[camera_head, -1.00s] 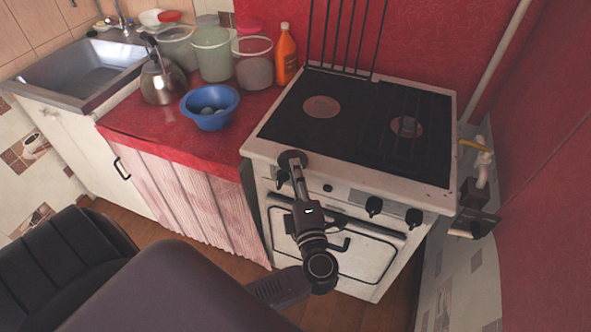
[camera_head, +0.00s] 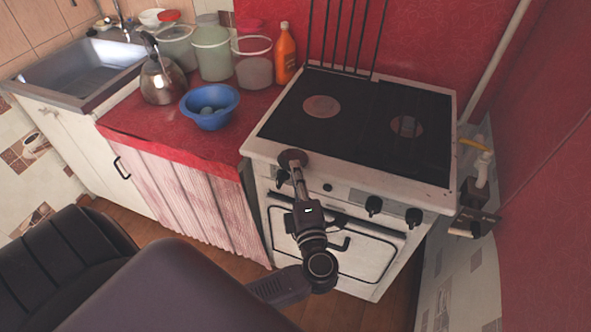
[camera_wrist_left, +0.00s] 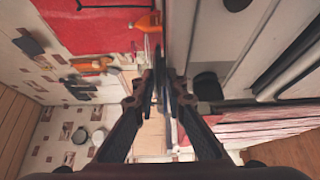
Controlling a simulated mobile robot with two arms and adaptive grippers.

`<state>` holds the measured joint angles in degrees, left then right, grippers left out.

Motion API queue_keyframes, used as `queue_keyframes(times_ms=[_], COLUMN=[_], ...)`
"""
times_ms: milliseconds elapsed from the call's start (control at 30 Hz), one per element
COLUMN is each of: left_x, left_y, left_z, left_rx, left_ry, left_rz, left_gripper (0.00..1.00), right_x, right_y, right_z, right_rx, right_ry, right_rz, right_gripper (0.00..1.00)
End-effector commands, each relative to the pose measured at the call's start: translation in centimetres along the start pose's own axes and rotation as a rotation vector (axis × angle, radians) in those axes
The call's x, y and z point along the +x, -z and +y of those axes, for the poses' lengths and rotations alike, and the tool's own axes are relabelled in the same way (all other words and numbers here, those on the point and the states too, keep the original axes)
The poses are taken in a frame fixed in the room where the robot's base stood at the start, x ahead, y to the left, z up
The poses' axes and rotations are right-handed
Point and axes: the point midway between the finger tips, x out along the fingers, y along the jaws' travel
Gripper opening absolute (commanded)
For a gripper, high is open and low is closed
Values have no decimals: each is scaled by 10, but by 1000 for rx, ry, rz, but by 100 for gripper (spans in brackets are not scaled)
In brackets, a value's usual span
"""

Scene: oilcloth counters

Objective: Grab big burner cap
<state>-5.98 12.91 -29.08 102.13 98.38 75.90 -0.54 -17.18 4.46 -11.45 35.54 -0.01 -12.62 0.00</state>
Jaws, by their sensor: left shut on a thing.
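The big burner cap (camera_head: 291,158) is a dark round disc at the front left edge of the stove (camera_head: 352,165) in the head view. My left gripper (camera_head: 297,172) is shut on it and holds it out from the stove's front edge. In the left wrist view, the cap (camera_wrist_left: 159,65) shows nearly edge-on as a thin dark shape between the fingertips of my left gripper (camera_wrist_left: 158,95). I cannot tell if it touches the stove. My right gripper is out of view.
The dark stove top has two round burner spots, left (camera_head: 321,107) and right (camera_head: 407,126). Knobs (camera_head: 374,205) line the stove front. A red-covered counter (camera_head: 150,125) holds a blue bowl (camera_head: 209,106), a kettle (camera_head: 161,80), buckets (camera_head: 212,55) and an orange bottle (camera_head: 286,55).

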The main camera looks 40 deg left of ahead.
Motion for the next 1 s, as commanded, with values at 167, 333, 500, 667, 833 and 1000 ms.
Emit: queue_keyframes(times_ms=[167,333,500,667,833,1000], left_x=[0,0,-1,-17,-42,-66], left_y=[0,0,0,0,0,0], left_z=[23,25,25,32,41,49], left_rx=[-1,0,0,1,0,-1], left_ry=[0,0,0,3,4,4], left_rz=[0,0,0,-1,-1,1], left_gripper=[0,0,0,0,0,0], right_x=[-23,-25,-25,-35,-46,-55], right_y=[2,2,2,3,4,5], right_z=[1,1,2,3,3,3], right_rx=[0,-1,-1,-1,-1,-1], right_ry=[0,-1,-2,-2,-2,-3], right_rz=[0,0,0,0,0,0], right_gripper=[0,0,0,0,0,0])
